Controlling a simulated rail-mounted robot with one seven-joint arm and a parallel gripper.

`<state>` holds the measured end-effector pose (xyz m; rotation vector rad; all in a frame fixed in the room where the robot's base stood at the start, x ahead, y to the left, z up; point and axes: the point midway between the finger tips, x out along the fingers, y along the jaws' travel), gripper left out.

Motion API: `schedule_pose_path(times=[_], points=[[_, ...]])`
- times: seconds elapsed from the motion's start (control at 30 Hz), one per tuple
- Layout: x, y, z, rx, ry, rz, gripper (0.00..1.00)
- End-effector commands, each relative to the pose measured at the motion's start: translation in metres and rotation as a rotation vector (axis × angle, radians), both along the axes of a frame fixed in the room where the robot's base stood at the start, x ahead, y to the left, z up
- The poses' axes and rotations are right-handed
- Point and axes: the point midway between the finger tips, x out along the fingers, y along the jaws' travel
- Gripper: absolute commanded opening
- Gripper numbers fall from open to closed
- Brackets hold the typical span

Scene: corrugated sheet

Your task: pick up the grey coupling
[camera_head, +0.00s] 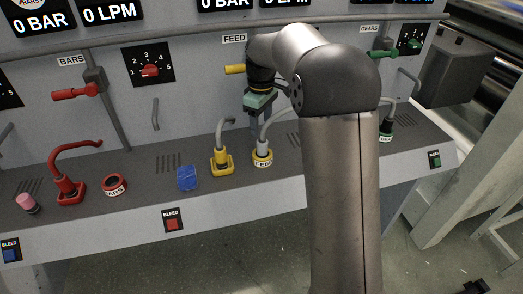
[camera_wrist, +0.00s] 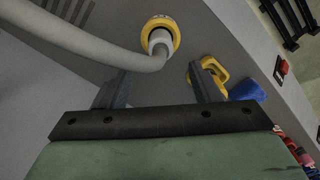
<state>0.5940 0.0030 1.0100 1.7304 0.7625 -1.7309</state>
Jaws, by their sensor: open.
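The grey coupling (camera_head: 263,145) sits in the yellow-ringed FEED socket (camera_head: 263,159) on the sloped ledge, with a grey hose curving up from it. In the wrist view the grey coupling (camera_wrist: 158,38) shows inside the yellow ring (camera_wrist: 174,28), beyond my fingertips, and its hose runs off to the left. My gripper (camera_head: 258,115) is above the socket in the head view, pointing down. In the wrist view my gripper (camera_wrist: 158,80) is open, its two fingers apart with nothing between them. The hose passes close to the left finger; I cannot tell whether they touch.
A yellow coupling (camera_head: 221,160) stands left of the socket. A blue block (camera_head: 187,178), a red ring (camera_head: 115,184) and a red coupling (camera_head: 68,190) lie further left. A green-ringed socket (camera_head: 386,135) is to the right. A yellow lever (camera_head: 235,69) projects from the panel near my gripper.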

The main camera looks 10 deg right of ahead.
Motion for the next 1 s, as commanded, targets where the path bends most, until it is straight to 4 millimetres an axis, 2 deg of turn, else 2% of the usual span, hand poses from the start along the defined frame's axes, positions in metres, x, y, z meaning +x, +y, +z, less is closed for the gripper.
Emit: schedule_pose_path(times=[0.1, 0.37, 0.63, 0.97, 1.0], points=[[-0.001, 0.0, -0.02, 0.001, 0.004, 0.0, 0.57], [-0.001, 0.0, -0.038, 0.001, 0.002, 0.0, 0.57], [-0.005, -0.003, -0.077, 0.0, 0.003, 0.0, 0.57], [-0.004, -0.003, -0.084, -0.001, -0.001, -0.001, 0.57], [-0.004, -0.003, -0.084, -0.001, -0.001, -0.001, 0.46]])
